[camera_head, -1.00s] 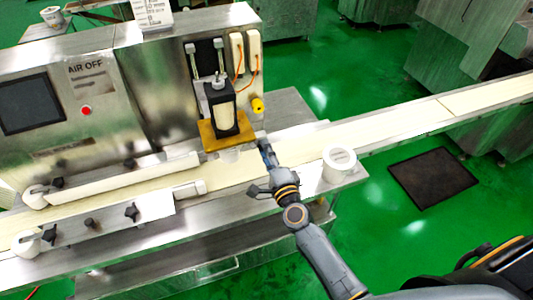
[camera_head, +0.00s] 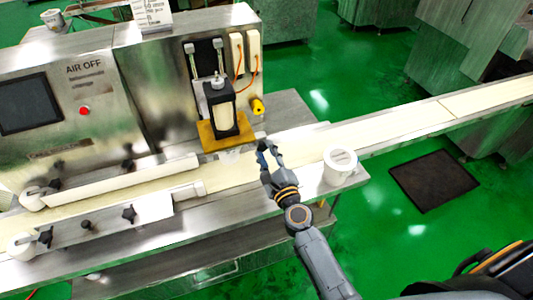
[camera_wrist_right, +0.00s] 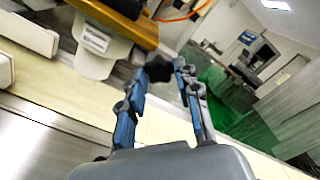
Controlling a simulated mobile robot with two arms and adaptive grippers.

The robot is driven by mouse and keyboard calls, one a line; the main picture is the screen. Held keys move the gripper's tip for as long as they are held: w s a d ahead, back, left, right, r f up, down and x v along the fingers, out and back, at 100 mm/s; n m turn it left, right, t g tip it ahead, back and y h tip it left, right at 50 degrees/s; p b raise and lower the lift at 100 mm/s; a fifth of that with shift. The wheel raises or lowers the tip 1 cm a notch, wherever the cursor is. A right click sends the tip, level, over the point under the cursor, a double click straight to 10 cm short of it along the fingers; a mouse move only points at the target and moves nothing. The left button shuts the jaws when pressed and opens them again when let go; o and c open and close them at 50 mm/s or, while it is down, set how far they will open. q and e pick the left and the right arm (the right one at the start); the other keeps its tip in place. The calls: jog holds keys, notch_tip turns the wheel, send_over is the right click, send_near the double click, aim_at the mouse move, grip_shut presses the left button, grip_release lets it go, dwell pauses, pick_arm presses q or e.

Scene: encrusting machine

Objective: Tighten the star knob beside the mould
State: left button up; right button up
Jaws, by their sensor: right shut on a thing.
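The black star knob (camera_wrist_right: 158,68) is between the fingertips of my right gripper (camera_wrist_right: 166,66) in the right wrist view. The gripper is shut on it. In the head view my right gripper (camera_head: 268,149) reaches in beside the conveyor belt, and its fingers mostly hide the knob. The pale mould (camera_wrist_right: 97,52) is just left of the knob in the wrist view, under a yellow plate (camera_wrist_right: 135,27). In the head view the mould (camera_head: 230,155) sits below the yellow plate, left of my fingertips. My left gripper is not in view.
A white round tub (camera_head: 340,167) stands on the steel ledge right of my right gripper. The pale conveyor belt (camera_head: 400,125) runs past the machine to the right. Other dark knobs (camera_head: 129,213) sit along the front rail.

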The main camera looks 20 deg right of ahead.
dwell(0.4)
jog(key=o, duration=1.1)
jog(key=shift+o, duration=0.2)
jog(key=s, duration=1.2)
jog(key=shift+d, duration=0.15)
